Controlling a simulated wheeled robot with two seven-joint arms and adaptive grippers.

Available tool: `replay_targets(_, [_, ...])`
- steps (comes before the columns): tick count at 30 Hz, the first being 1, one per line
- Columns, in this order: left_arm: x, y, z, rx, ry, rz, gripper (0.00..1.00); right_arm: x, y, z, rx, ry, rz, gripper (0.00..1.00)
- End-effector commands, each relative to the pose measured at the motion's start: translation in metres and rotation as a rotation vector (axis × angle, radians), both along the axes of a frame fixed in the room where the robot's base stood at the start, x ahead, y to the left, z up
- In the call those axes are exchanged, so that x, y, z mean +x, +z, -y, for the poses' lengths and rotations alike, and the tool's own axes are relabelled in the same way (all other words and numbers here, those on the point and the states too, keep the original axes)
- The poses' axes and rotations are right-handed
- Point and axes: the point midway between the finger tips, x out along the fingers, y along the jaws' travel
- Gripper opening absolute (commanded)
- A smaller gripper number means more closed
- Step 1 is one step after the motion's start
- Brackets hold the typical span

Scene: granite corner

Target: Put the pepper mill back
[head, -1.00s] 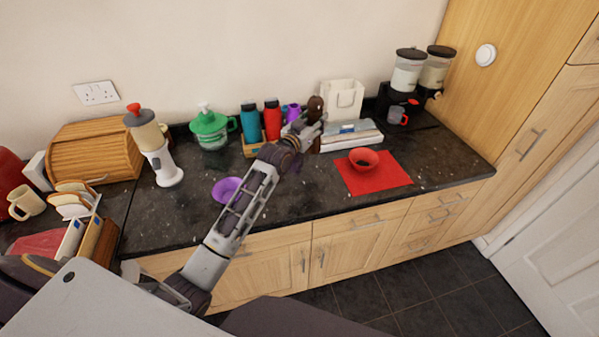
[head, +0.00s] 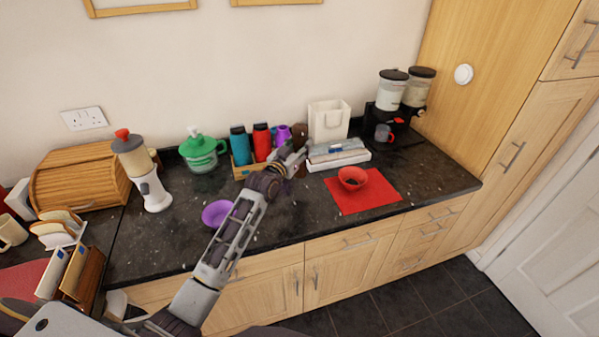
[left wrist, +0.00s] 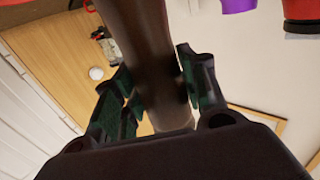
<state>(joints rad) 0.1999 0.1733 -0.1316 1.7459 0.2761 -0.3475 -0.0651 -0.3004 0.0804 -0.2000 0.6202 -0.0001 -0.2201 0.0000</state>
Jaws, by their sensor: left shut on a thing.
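The brown pepper mill (head: 299,132) is upright or nearly so at the back of the counter, partly hidden by my left gripper (head: 291,158). In the left wrist view the mill (left wrist: 146,45) passes between the two dark green finger pads of the left gripper (left wrist: 155,92), which is shut on it. A wooden holder (head: 241,172) with a teal bottle (head: 239,146), a red bottle (head: 262,142) and a purple item (head: 283,136) stands just left of the mill. Whether the mill's base touches anything is hidden. My right gripper is out of view.
A white bag-shaped holder (head: 328,122) and a pale box (head: 338,156) stand close right of the mill. A purple bowl (head: 216,213) is near my left arm. A red bowl (head: 352,178) sits on a red mat (head: 380,190). A green-lidded jar (head: 203,154) stands left.

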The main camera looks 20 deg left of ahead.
Motion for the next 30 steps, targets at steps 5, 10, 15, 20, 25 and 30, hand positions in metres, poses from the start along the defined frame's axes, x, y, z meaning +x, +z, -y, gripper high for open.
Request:
replay_targets(5, [0.0,-0.026,0.0,0.001,0.0,-0.003,0.11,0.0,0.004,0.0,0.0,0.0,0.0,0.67])
replay_targets(10, [0.0,-0.04,0.0,-0.001,0.0,0.001,0.11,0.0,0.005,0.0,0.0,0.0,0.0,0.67])
replay_targets(15, [0.0,-0.042,0.0,0.0,0.0,0.002,0.11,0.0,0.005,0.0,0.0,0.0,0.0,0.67])
replay_targets(20, [0.0,-0.042,0.0,0.0,0.0,0.002,0.11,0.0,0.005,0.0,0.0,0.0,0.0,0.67])
replay_targets(25, [0.0,-0.049,0.0,0.0,0.0,-0.001,0.11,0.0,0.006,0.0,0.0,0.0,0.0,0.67])
replay_targets(30, [0.0,-0.067,0.0,0.001,0.0,-0.001,0.11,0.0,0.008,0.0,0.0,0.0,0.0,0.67])
